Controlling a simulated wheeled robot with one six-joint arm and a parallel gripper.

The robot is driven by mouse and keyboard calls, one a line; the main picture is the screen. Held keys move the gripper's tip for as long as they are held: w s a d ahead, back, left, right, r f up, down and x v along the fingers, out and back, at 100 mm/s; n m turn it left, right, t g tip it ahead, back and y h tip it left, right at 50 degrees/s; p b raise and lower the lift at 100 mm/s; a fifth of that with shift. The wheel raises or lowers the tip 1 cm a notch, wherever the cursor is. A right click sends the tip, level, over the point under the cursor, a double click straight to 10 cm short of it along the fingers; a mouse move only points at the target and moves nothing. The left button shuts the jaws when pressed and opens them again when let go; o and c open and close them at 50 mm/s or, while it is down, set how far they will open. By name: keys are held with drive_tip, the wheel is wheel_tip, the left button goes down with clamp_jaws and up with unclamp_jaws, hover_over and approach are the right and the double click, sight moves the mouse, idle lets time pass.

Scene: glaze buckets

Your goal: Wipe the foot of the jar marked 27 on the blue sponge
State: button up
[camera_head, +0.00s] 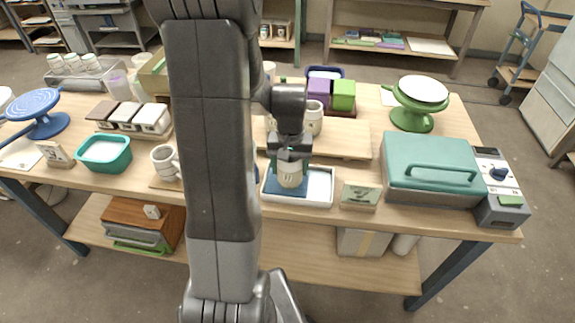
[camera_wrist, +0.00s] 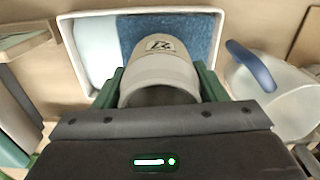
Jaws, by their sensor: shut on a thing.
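The jar marked 27 (camera_head: 290,176) is pale grey, and its 27 label shows in the wrist view (camera_wrist: 160,52). My gripper (camera_head: 291,158) is shut on the jar, with a green finger on each side of it in the wrist view (camera_wrist: 160,84). The jar is over the blue sponge (camera_head: 284,189), which lies in a white tray (camera_head: 331,186). In the wrist view the sponge (camera_wrist: 201,36) shows around the jar's far end. I cannot tell whether the jar's foot touches the sponge, as the contact is hidden.
A clear pitcher with a blue handle (camera_wrist: 262,68) stands close to the tray. A small sign (camera_head: 359,197) and a teal-lidded box (camera_head: 430,165) are right of it. A wooden board (camera_head: 345,139) with another mug (camera_head: 314,117) lies behind. A mug (camera_head: 164,162) stands left.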

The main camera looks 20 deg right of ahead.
drive_tip(key=shift+s+d, duration=0.4)
drive_tip(key=shift+d, duration=0.2)
drive_tip(key=shift+s+d, duration=0.35)
drive_tip(key=shift+d, duration=0.25)
drive_tip(key=shift+w+a, duration=0.6)
drive_tip(key=shift+a, duration=0.4)
drive_tip(key=shift+w+a, duration=0.65)
drive_tip(key=shift+a, duration=0.3)
drive_tip(key=shift+w+a, duration=0.6)
drive_tip(key=shift+a, duration=0.4)
drive_tip(key=shift+s+d, duration=0.6)
drive_tip(key=shift+d, duration=0.4)
drive_tip(key=shift+s+d, duration=0.65)
drive_tip(key=shift+d, duration=0.3)
drive_tip(key=shift+s+d, duration=0.6)
drive_tip(key=shift+d, duration=0.4)
drive_tip(key=shift+w+a+r, duration=0.1)
drive_tip(key=shift+w+a, duration=0.5)
drive_tip(key=shift+a, duration=0.4)
drive_tip(key=shift+w+a+f, duration=0.1)
drive_tip(key=shift+w+a, duration=0.55)
drive_tip(key=shift+a, duration=0.3)
drive_tip(key=shift+w+a+r, duration=0.1)
drive_tip(key=shift+w+a, duration=0.5)
drive_tip(key=shift+a, duration=0.4)
wheel_tip(320, 180, up, 7)
drive_tip(key=p, duration=0.5)
